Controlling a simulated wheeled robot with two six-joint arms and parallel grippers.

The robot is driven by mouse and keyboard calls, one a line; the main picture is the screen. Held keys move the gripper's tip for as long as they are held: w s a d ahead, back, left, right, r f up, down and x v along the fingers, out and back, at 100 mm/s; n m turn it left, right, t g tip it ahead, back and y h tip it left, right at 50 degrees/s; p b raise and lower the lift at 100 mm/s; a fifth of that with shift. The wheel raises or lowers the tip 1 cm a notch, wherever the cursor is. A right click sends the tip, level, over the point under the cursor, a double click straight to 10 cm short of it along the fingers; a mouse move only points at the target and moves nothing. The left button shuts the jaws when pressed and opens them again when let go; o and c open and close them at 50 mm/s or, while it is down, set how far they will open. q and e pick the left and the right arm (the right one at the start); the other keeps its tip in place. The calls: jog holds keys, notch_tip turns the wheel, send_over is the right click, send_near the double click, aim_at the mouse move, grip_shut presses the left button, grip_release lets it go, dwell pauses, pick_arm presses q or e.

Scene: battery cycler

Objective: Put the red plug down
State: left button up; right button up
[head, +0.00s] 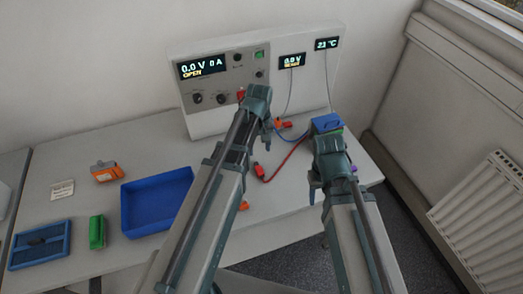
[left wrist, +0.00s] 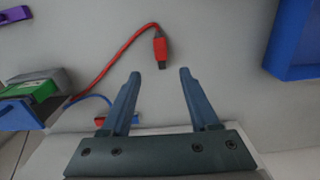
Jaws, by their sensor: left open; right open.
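The red plug (head: 259,170) lies on the table at the end of its red cable, just right of my left forearm in the head view. In the left wrist view the red plug (left wrist: 160,48) shows beyond the fingertips, roughly in line with the gap between them and touching neither. My left gripper (left wrist: 160,75) is open and empty. In the head view it hangs in front of the cycler, its fingers partly hidden. My right gripper (head: 328,185) is open at the table's right side, in front of a blue holder (head: 326,123); its fingertips are partly hidden.
The cycler (head: 215,112) stands at the back with lit displays. A blue tray (head: 130,207), a green block (head: 96,232), an orange device (head: 106,171) and a blue frame (head: 40,262) are on the left. A blue cable (head: 292,135) lies near the holder. The table around the red plug is clear.

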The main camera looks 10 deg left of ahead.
pick_arm(q)
jog(key=s+d+m+y, duration=0.1)
jog(key=s+d+m, duration=0.9)
jog(key=s, duration=0.4)
jog(key=shift+s+d, duration=0.25)
notch_tip(320, 180, down, 4)
jog(key=b, duration=0.3)
jog(key=shift+r+b, duration=0.1)
jog(key=shift+b, duration=0.3)
